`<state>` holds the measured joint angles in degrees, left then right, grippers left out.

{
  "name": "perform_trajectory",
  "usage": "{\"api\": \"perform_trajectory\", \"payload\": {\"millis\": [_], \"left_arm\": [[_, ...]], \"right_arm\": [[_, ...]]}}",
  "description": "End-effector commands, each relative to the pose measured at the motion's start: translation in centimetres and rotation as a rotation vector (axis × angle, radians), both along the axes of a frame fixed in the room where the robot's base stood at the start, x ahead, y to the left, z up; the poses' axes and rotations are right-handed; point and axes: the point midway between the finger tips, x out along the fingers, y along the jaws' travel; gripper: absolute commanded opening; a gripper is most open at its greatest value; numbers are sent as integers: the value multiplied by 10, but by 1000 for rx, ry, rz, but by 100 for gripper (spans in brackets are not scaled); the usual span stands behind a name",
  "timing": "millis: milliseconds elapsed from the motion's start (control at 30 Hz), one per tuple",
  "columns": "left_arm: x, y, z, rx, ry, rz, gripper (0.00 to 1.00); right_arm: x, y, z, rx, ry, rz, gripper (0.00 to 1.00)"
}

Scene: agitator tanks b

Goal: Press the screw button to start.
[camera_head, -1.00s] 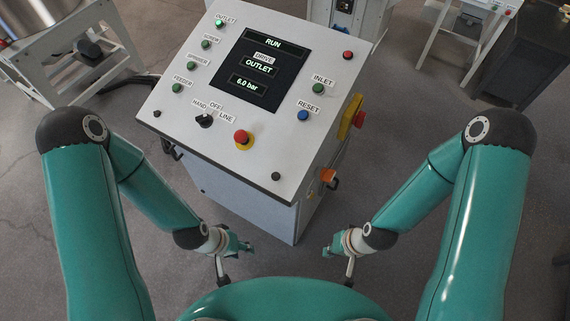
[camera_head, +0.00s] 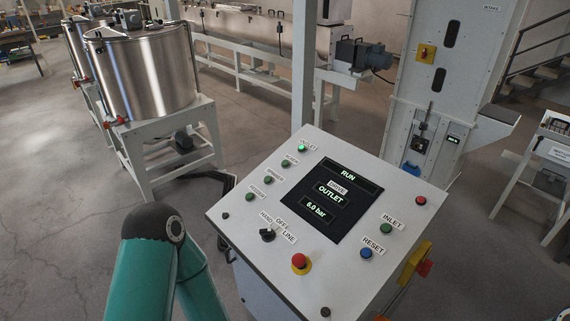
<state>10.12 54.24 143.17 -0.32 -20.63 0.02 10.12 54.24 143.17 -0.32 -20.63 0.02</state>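The control panel (camera_head: 230,218) stands in front of me with a sloped white top. A column of small green buttons runs down its left side. The top one, the outlet button (camera_head: 302,147), is lit. The screw button (camera_head: 285,164) is just below it and dark; its small label is hard to read. The spinner button (camera_head: 267,180) and feeder button (camera_head: 249,197) are lower and dark. Only my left upper arm and elbow show at the lower left. Both grippers are out of view.
The panel also has a black selector (camera_head: 267,235), a red emergency stop (camera_head: 300,261), a blue reset button (camera_head: 366,253) and a green inlet button (camera_head: 386,228). A steel tank (camera_head: 150,75) on a white frame stands behind left. Open floor lies left of the panel.

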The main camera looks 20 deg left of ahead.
Motion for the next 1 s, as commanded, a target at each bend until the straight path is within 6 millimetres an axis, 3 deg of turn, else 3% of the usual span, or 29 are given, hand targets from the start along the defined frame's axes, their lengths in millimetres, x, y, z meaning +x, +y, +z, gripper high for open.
{"api": "perform_trajectory", "payload": {"millis": [200, 400, 467, 1000], "left_arm": [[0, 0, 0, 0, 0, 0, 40], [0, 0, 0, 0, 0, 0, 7], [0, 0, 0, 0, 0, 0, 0], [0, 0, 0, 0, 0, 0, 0]], "right_arm": [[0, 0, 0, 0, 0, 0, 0], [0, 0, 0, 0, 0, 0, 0], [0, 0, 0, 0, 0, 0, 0], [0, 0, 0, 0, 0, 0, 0]]}}
